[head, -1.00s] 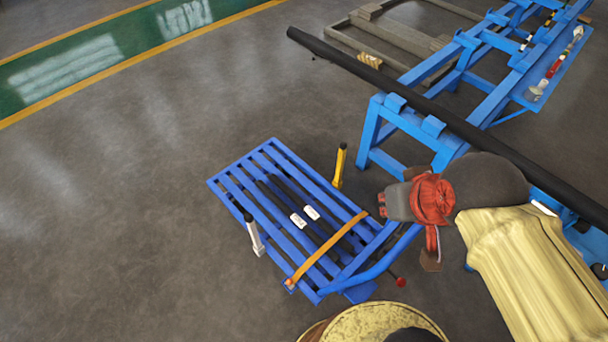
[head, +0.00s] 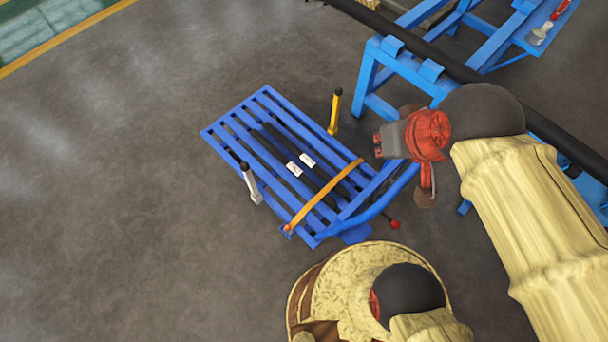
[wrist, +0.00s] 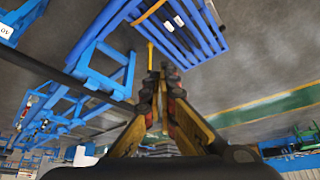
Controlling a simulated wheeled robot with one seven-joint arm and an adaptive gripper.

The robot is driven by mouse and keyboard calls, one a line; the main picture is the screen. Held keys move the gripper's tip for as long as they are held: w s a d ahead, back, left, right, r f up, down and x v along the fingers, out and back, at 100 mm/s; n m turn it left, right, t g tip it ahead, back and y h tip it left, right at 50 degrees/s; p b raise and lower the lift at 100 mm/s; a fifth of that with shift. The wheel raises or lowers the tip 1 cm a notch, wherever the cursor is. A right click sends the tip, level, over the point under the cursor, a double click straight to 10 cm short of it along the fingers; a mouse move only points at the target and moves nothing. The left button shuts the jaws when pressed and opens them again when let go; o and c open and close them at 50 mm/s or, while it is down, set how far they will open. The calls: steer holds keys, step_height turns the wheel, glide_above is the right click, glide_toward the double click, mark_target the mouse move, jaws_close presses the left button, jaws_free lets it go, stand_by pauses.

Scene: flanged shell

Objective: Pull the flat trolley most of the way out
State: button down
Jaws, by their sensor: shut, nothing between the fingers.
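The flat trolley (head: 232,134) is a blue slatted platform on the floor in the middle of the head view. It carries dark bars with white labels under an orange strap (head: 325,200). A blue tube handle (head: 384,203) curves at its near right end, next to a red knob. My gripper (head: 378,146) is shut and empty, above and to the right of the trolley, apart from the handle as far as I can tell. In the wrist view the trolley (wrist: 112,14) is at the top, beyond the shut fingers (wrist: 161,72). My gripper hides part of the floor by the handle.
A yellow post (head: 334,113) and a white post (head: 251,185) stand beside the trolley. A blue rack (head: 392,68) bearing a long black pipe (head: 464,72) stands at the upper right, close to my arm. The grey floor left of the trolley is clear.

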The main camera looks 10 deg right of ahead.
steer(key=c, duration=2.5)
jaws_free()
steer(key=shift+c, duration=0.2)
steer(key=o, duration=0.7)
steer(key=d+m+g+p, duration=0.1)
steer(key=d+p, duration=0.2)
steer(key=shift+d+h, duration=0.2)
steer(key=shift+h, duration=0.1)
steer(key=shift+o, duration=1.1)
steer(key=w+d+f+m+g+y+p, duration=0.1)
steer(key=w+d+f+m+g+p, duration=0.2)
steer(key=d+p, duration=0.4)
steer(key=shift+d+f+m+g+p, duration=0.35)
steer(key=shift+d+f+m+g, duration=0.4)
steer(key=shift+d+g, duration=0.2)
steer(key=m+y+p, duration=0.4)
steer(key=m+p, duration=0.1)
steer(key=p, duration=0.1)
glide_toward(419, 165)
step_height(419, 165, down, 2)
steer(key=shift+n+g, duration=0.25)
steer(key=shift+g, duration=0.2)
steer(key=shift+w+a+x, duration=0.15)
steer(key=shift+a+x, duration=0.05)
steer(key=shift+x, duration=1.7)
steer(key=shift+w+a+x, duration=0.1)
steer(key=shift+a+x, duration=0.1)
steer(key=shift+x, duration=1.65)
steer(key=shift+r, duration=0.1)
steer(key=shift+c, duration=0.9)
